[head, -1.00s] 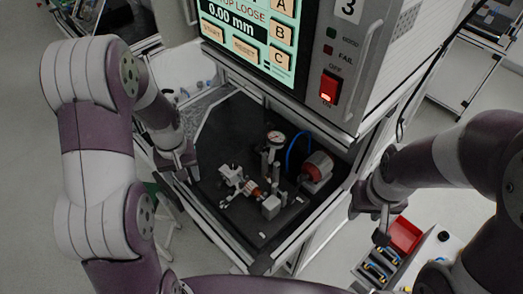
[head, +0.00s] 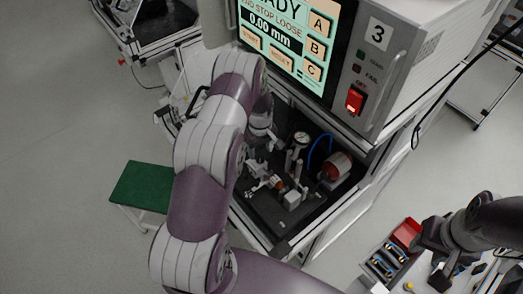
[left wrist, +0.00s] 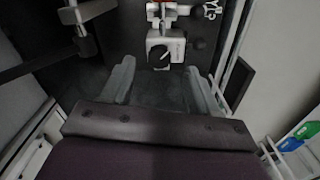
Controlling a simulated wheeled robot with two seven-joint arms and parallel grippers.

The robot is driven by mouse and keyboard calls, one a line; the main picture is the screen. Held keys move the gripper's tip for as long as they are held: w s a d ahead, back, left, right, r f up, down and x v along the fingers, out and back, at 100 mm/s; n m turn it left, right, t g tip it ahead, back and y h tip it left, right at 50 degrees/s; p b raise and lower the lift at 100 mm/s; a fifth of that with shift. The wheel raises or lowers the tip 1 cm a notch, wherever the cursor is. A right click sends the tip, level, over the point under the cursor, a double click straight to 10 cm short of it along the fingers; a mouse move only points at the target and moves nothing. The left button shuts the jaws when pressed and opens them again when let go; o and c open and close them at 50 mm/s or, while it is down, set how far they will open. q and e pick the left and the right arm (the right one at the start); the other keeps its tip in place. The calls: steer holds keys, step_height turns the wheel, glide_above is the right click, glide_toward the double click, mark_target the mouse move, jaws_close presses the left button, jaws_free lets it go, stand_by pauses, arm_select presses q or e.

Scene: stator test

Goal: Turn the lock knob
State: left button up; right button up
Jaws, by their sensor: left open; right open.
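A dark round knob with a pale pointer mark (left wrist: 158,53) sits on a light block at the top middle of the left wrist view. My left gripper (left wrist: 159,72) is open and empty, its two fingers spread to either side just short of the knob; I see no contact. In the head view my left gripper (head: 254,147) is over the left rear of the black test bench (head: 250,213), partly hidden by my arm. The knob cannot be made out clearly there. My right gripper (head: 444,268) is open, at the lower right near a parts tray.
A silver fixture (head: 264,184), a dial gauge (head: 301,138) and a red-ended cylinder (head: 336,166) stand on the bench. The framed cabinet with a screen (head: 285,42) rises behind. A red bin (head: 407,234) is at right, a green-topped stool (head: 144,187) at left.

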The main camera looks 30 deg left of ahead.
mark_target(260, 158)
arm_select(q)
step_height(260, 158, down, 3)
steer(key=shift+f+p, duration=0.2)
steer(key=shift+p, duration=0.3)
steer(key=shift+f, duration=0.3)
steer(key=shift+r, duration=0.1)
steer(key=c, duration=1)
steer(key=shift+f+m+b, duration=0.25)
steer(key=shift+m+b, duration=0.85)
steer(key=shift+b, duration=0.35)
steer(key=shift+c, duration=0.2)
steer(key=m+b, duration=0.4)
steer(key=m, duration=0.1)
steer(key=m+b, duration=0.3)
steer(key=m, duration=0.2)
steer(key=shift+a+r, duration=0.1)
steer(key=m+b, duration=0.2)
steer(key=m, duration=0.2)
steer(key=shift+r+m, duration=0.1)
steer(key=shift+m, duration=0.3)
arm_select(e)
step_height(260, 158, down, 10)
arm_select(q)
steer(key=shift+m, duration=0.3)
arm_select(e)
steer(key=shift+f, duration=0.15)
